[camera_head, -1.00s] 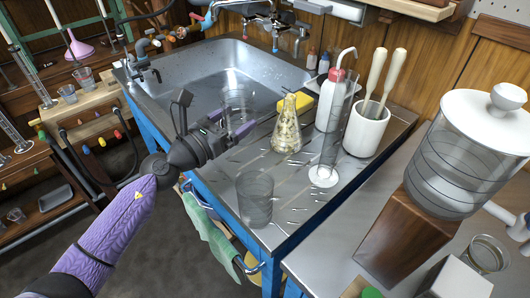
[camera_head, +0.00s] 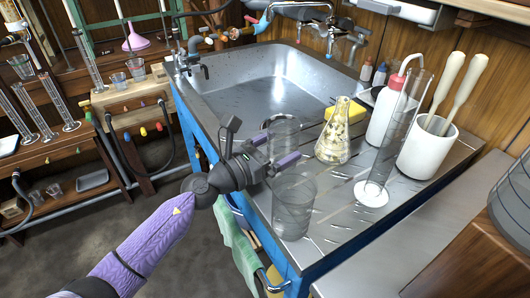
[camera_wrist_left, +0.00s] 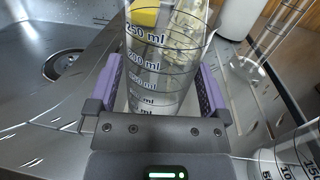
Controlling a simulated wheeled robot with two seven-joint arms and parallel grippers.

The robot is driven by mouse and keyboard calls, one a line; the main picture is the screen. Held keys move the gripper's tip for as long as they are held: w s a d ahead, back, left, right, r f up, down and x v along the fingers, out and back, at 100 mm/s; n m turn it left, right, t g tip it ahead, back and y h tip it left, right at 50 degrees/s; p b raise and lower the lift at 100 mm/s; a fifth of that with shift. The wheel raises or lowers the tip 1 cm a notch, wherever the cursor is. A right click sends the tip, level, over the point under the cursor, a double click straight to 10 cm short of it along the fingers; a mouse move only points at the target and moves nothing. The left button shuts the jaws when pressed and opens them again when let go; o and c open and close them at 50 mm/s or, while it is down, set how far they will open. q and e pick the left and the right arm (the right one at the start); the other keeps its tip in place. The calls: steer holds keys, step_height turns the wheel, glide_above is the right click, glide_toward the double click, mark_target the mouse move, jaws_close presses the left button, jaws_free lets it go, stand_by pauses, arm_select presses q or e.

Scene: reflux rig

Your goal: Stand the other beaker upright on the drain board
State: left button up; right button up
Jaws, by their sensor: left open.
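A clear glass beaker (camera_head: 284,138) stands upright on the steel drain board (camera_head: 345,225), close to the sink's edge. My left gripper (camera_head: 273,151) is open, with its purple fingers on either side of this beaker. In the left wrist view, the beaker (camera_wrist_left: 160,70) shows its ml marks between the spread fingers (camera_wrist_left: 160,100). A second clear beaker (camera_head: 293,208) stands upright on the drain board's near side, to the right of the gripper. Part of it shows at the lower right of the left wrist view (camera_wrist_left: 290,158). My right gripper is not in view.
Behind and right of the beakers stand a conical flask (camera_head: 334,145) with pale contents, a tall measuring cylinder (camera_head: 385,150), a red-capped wash bottle (camera_head: 391,112) and a white pot (camera_head: 427,150). A yellow sponge (camera_head: 357,113) lies behind the flask. The sink (camera_head: 260,80) is empty.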

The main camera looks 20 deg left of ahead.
arm_select(q)
steer(key=v, duration=1.2)
steer(key=a+f+n+y, duration=0.4)
steer(key=f+n+y, duration=0.1)
steer(key=f+n, duration=0.6)
steer(key=s+a+f+n+g+y, duration=0.25)
steer(key=s+f+n, duration=0.4)
steer(key=f, duration=0.35)
steer(key=s+a+f+n+g+y, duration=0.1)
steer(key=s+f+n+g+y, duration=0.2)
steer(key=s+f+n, duration=0.45)
steer(key=s+d+f+n+g, duration=0.1)
steer(key=s+f+n+g, duration=0.35)
steer(key=s+f, duration=0.35)
steer(key=s+d+f+n+g, duration=0.25)
steer(key=s+f+n, duration=0.25)
steer(key=s, duration=0.6)
steer(key=s+d+n+g, duration=0.1)
steer(key=s+n+g, duration=0.1)
steer(key=s, duration=0.5)
steer(key=s+d+f+n+g, duration=0.1)
steer(key=s+d+n+g, duration=0.1)
steer(key=s, duration=0.6)
steer(key=shift+s+n+g, duration=0.35)
steer(key=shift+n+g, duration=0.2)
steer(key=shift+g, duration=0.4)
